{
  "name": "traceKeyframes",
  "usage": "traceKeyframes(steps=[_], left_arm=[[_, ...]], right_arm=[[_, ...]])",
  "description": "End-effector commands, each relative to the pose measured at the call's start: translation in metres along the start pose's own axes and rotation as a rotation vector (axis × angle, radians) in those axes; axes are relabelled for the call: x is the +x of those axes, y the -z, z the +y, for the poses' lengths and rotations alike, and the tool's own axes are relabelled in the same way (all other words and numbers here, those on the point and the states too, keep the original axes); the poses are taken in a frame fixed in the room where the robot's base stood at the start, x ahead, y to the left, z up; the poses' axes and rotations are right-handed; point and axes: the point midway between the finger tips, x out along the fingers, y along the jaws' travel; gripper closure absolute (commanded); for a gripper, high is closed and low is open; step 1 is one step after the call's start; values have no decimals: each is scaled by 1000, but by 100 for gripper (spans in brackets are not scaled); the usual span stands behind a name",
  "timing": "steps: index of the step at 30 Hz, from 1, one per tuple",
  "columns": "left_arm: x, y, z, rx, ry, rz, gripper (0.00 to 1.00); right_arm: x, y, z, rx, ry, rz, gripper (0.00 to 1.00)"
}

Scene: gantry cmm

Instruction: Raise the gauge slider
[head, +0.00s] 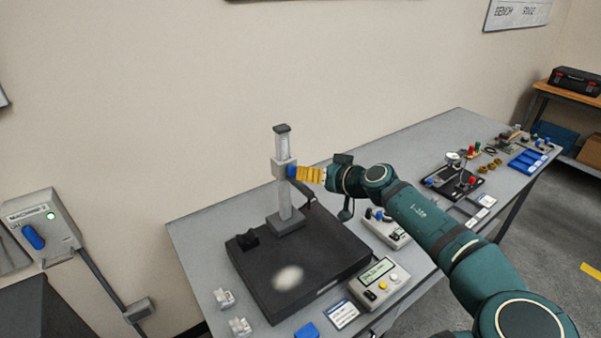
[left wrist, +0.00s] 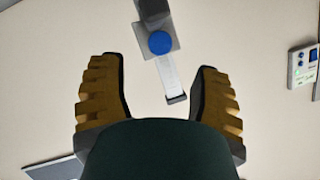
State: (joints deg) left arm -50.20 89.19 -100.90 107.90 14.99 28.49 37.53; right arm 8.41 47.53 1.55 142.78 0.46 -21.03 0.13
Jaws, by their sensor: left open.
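The height gauge's upright post (head: 282,145) stands on a black plate (head: 318,247) on the grey table. Its grey slider (head: 279,168) sits partway up the post and carries a blue knob (head: 292,172). My left gripper (head: 304,174) has yellow fingers and is at the knob's right side in the head view. In the left wrist view my gripper (left wrist: 155,95) is open, with a finger at each side. There the blue knob (left wrist: 160,43) and the post (left wrist: 171,76) show in the gap's direction, with nothing gripped. Whether a finger touches the knob is unclear. My right gripper is out of view.
A readout box (head: 380,285) and another control box (head: 386,228) stand beside the plate. Small clear blocks (head: 240,327) lie at the front left. A grey wall box (head: 42,228) hangs at left. Free wall space surrounds the post's top.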

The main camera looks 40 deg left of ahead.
Motion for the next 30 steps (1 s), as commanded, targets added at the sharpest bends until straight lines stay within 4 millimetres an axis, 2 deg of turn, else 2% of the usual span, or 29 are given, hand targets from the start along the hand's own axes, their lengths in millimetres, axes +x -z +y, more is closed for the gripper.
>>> traceKeyframes(steps=[3,9,30], left_arm=[[-21,0,0,0,-2,3,36],[-40,0,0,-1,1,1,36],[-43,0,0,0,1,0,36]], right_arm=[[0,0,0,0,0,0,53],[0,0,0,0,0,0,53],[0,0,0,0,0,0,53]])
